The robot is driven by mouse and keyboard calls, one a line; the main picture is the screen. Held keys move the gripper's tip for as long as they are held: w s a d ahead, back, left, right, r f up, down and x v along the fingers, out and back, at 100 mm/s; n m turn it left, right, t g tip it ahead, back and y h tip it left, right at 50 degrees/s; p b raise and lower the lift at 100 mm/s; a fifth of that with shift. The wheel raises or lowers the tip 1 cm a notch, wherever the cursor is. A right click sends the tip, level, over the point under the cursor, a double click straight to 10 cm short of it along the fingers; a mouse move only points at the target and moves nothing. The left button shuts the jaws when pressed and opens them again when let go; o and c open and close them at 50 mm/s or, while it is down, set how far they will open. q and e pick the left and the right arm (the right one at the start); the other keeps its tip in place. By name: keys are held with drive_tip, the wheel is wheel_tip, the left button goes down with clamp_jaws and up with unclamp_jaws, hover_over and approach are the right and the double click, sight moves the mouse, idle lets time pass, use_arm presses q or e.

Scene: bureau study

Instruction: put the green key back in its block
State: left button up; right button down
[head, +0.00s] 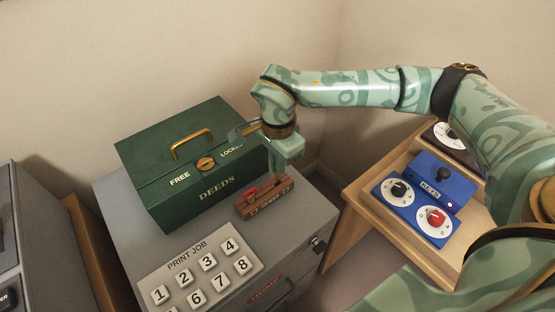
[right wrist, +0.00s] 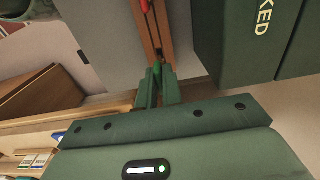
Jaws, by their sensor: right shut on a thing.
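The wooden key block (head: 264,203) lies on the grey cabinet top in front of the green deeds box. A red key (head: 250,192) stands at the block's left end. My right gripper (head: 280,172) is over the block's right end, pointing down. In the right wrist view its fingers (right wrist: 157,92) are shut on the green key (right wrist: 156,70), of which only a small green part shows. The block (right wrist: 152,35) runs away from the fingertips there. I cannot tell whether the key is in its slot or just above it. My left gripper is not in view.
The green deeds box (head: 190,165), with a brass handle, stands close behind the block. A print job keypad (head: 205,270) lies in front. At right, a wooden desk (head: 357,196) carries a blue keys panel (head: 445,184) with dials. A wall stands behind.

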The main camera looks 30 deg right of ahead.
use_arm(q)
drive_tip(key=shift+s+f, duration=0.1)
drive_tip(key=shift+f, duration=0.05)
use_arm(e)
drive_tip(key=shift+f, duration=0.9)
use_arm(q)
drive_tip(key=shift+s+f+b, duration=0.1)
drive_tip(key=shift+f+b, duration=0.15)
drive_tip(key=shift+b, duration=0.25)
use_arm(e)
drive_tip(key=shift+f, duration=0.9)
drive_tip(key=c, duration=1.5)
unclamp_jaws()
